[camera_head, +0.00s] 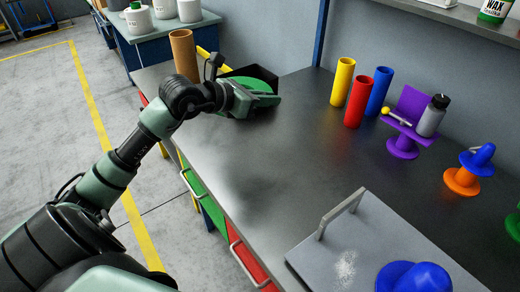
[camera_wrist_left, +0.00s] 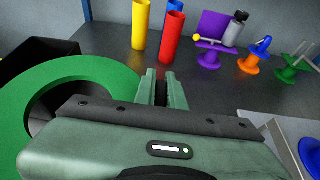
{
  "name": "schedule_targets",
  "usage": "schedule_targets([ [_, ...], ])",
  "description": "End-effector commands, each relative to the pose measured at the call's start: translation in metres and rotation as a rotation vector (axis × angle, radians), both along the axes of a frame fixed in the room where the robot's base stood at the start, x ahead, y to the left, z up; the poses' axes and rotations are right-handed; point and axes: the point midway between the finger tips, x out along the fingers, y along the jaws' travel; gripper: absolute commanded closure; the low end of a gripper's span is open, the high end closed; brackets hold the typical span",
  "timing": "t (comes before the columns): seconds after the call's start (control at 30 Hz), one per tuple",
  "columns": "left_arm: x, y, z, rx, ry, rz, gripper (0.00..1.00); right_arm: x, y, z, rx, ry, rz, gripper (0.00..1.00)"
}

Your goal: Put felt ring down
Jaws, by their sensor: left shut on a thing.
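The green felt ring (camera_head: 248,83) is at the far left part of the workbench, by the black box, partly hidden behind my left gripper. In the left wrist view the felt ring (camera_wrist_left: 85,70) looks large and flat, and its right edge runs up to the fingers. My left gripper (camera_head: 270,101) is low over the bench and shut on the ring; the exact grip is partly hidden. Its fingers also show in the left wrist view (camera_wrist_left: 162,88). My right gripper is not in view.
The black box (camera_head: 262,73) stands behind the ring, with a brown tube (camera_head: 184,55) to its left. Yellow (camera_head: 343,82), red (camera_head: 356,103) and blue (camera_head: 378,92) tubes stand right. A purple holder (camera_head: 404,146) and a grey handled plate (camera_head: 372,240) are farther right. The bench middle is clear.

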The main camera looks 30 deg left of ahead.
Motion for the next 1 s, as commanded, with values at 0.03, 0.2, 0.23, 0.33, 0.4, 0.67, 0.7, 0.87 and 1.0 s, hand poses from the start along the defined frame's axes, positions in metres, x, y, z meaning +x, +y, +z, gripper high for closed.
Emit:
schedule_targets([
  [0.03, -0.001, 0.0, -0.014, -0.004, 0.008, 0.001, 1.0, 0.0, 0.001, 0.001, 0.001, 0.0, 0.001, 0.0],
  [0.2, -0.001, -0.001, -0.06, -0.006, 0.01, 0.002, 1.0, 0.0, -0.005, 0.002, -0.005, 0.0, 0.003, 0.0],
  [0.23, -0.001, -0.001, -0.068, -0.005, 0.009, 0.001, 1.0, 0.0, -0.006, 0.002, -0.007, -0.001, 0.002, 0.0],
  [0.33, -0.001, -0.001, -0.095, -0.005, 0.008, 0.001, 1.0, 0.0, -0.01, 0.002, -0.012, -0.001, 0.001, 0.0],
  [0.4, -0.001, -0.001, -0.112, -0.003, 0.007, 0.001, 1.0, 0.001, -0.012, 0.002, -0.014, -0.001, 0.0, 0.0],
  [0.67, -0.001, -0.001, -0.145, 0.0, 0.002, -0.002, 1.0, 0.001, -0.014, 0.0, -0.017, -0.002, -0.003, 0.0],
  [0.7, -0.001, -0.001, -0.148, -0.001, 0.002, -0.001, 1.0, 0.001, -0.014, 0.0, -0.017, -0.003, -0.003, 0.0],
  [0.87, -0.001, -0.001, -0.173, -0.002, 0.006, -0.001, 1.0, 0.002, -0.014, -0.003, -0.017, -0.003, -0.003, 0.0],
  [1.0, -0.001, -0.001, -0.188, 0.0, 0.004, -0.001, 1.0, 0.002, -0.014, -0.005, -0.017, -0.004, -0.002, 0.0],
])
